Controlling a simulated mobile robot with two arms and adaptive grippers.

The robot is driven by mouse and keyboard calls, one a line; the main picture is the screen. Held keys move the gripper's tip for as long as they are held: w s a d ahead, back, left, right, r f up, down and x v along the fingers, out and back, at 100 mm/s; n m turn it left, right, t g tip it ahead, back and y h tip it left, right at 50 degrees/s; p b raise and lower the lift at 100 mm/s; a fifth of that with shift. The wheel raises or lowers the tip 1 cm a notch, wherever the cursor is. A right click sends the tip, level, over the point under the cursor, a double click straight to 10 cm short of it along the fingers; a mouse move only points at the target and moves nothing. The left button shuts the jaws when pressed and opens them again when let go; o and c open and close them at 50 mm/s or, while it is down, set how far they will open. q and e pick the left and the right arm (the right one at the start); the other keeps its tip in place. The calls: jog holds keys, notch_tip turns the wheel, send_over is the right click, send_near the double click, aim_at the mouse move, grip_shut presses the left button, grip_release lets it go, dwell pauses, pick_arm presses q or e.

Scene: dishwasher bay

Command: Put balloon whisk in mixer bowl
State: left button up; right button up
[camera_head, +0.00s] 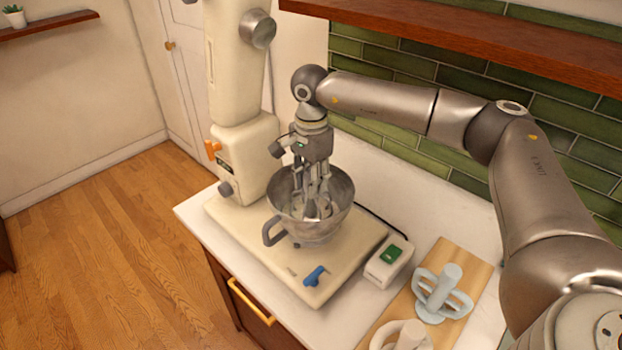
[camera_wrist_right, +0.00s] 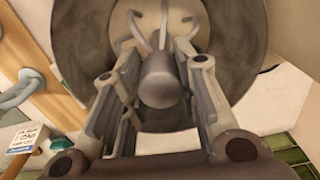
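The mixer bowl (camera_head: 340,190) is a metal bowl with a side handle, standing upright on the mixer's base. My right gripper (camera_head: 313,190) points down into the bowl. In the right wrist view the balloon whisk (camera_wrist_right: 163,80) shows its round grey stem end between the fingers of my right gripper (camera_wrist_right: 158,75). Its wire loops spread beyond it against the bowl's inner wall (camera_wrist_right: 230,50). The fingers stand apart around the stem, with a narrow gap on the left side. Whether the whisk touches the bowl's floor is hidden. My left gripper is not in view.
The cream mixer (camera_head: 245,150) stands left of the bowl. A wooden board (camera_head: 470,255) on the counter at right holds a pale beater (camera_head: 440,293) and another pale attachment (camera_head: 405,336). A small box with a green switch (camera_head: 390,255) lies between. A wooden shelf (camera_head: 480,45) hangs above.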

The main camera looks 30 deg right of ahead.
jog(key=o, duration=0.4)
jog(key=shift+r, duration=0.4)
pick_arm(q)
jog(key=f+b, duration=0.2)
jog(key=b, duration=0.1)
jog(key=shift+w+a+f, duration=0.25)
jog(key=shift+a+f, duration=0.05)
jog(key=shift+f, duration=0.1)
pick_arm(e)
notch_tip(320, 180, up, 12)
jog(key=shift+f, duration=0.25)
